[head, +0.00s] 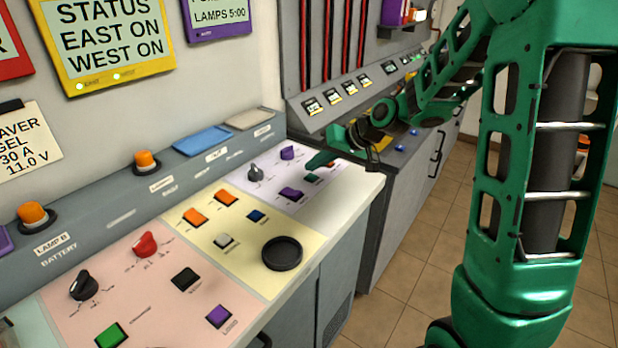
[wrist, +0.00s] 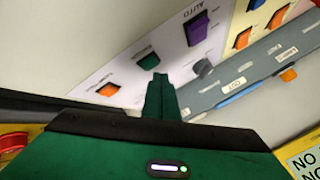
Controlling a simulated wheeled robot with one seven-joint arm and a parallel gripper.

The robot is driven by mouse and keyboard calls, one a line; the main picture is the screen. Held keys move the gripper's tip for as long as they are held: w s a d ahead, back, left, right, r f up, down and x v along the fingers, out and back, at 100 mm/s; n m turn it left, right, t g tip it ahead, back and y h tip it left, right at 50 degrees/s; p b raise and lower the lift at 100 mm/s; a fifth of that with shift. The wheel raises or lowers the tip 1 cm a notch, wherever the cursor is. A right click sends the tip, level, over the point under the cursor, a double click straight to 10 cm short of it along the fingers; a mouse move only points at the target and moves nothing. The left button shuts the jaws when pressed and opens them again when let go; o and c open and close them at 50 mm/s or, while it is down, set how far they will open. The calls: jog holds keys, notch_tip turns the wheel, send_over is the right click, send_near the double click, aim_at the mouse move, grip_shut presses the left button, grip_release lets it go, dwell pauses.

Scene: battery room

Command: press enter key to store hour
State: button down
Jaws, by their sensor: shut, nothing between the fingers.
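My gripper (head: 318,160) is shut and empty, its green fingers close together over the lilac section of the console (head: 350,185). In the wrist view the fingertips (wrist: 160,80) point at the panel, just beside a green key (wrist: 149,61). That green key also shows in the head view (head: 312,179). An orange key (wrist: 108,89) and a purple key (wrist: 197,28) marked AUTO are close by. The small labels by the green and orange keys are too blurred to read, so I cannot tell which is enter. Contact with any key is not visible.
A purple-framed display (head: 222,14) reads LAMPS 5:00. A dark knob (head: 255,173) and purple keys (head: 288,152) share the lilac section. The yellow section has orange switches (head: 226,198) and a round black dial (head: 282,253). A second cabinet (head: 400,165) stands behind; tiled floor is at right.

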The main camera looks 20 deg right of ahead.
jog(key=shift+f, duration=0.1)
dwell(0.6)
jog(key=shift+f, duration=0.3)
jog(key=shift+f, duration=0.45)
dwell(0.7)
jog(key=shift+r, duration=0.9)
jog(key=shift+r, duration=0.1)
jog(key=shift+r, duration=2.4)
